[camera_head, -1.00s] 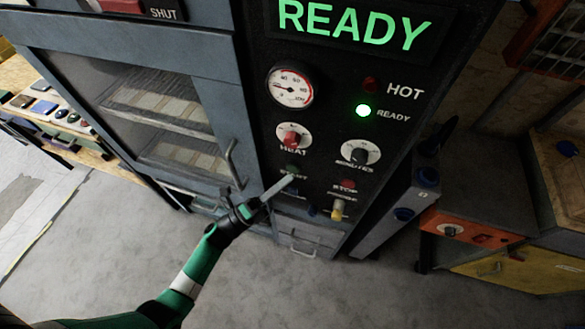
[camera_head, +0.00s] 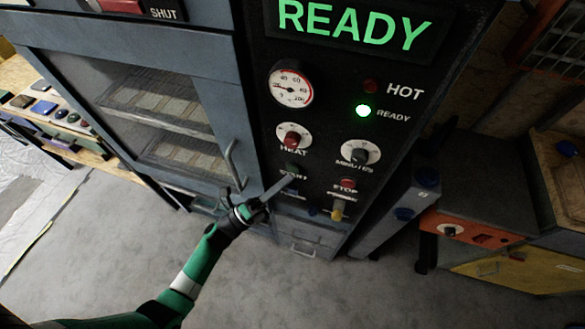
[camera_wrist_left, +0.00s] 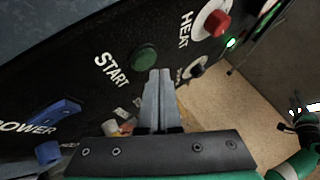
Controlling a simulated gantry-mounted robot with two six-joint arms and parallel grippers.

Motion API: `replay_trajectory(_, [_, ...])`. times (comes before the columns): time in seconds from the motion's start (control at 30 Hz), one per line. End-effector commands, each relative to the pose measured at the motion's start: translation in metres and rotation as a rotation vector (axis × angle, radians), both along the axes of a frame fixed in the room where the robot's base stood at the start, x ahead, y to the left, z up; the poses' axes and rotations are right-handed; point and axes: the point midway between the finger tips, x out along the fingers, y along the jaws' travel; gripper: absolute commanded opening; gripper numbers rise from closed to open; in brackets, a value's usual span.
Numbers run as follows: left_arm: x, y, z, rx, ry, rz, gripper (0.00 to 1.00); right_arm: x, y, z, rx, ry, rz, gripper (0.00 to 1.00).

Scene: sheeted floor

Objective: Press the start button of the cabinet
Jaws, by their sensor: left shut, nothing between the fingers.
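The cabinet (camera_head: 300,240) has a black control panel with a lit READY display. My left gripper (camera_head: 291,178) is shut and empty. Its fingertips (camera_wrist_left: 160,72) appear right beside the button's lower edge in the wrist view. I cannot tell whether they touch it.
The red stop button (camera_head: 348,184), heat knob (camera_head: 291,139) and minutes knob (camera_head: 360,152) are close by on the panel. A blue power switch (camera_wrist_left: 58,112) shows in the wrist view. The cabinet door handle (camera_head: 232,163) stands left of the panel. A bench (camera_head: 85,150) is at the left.

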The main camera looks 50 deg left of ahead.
Motion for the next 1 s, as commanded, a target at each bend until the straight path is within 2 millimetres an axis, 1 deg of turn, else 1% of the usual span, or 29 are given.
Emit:
replay_trajectory(0.37, [0.0007, 0.0004, -0.0004, 0.0, 0.0, 0.0, 0.0, 0.0, 0.0, -0.0011, 0.0, 0.0, 0.0, 0.5])
replay_trajectory(0.6, [0.0074, 0.004, -0.0006, 0.001, -0.001, 0.0, 0.0, 0.0, 0.0, -0.0071, 0.0, 0.0, 0.0, 0.5])
replay_trajectory(1.0, [0.0081, 0.0044, -0.0001, 0.0, 0.0, 0.0, 0.0, 0.0, 0.0, -0.0069, 0.0, 0.0, 0.0, 0.5])
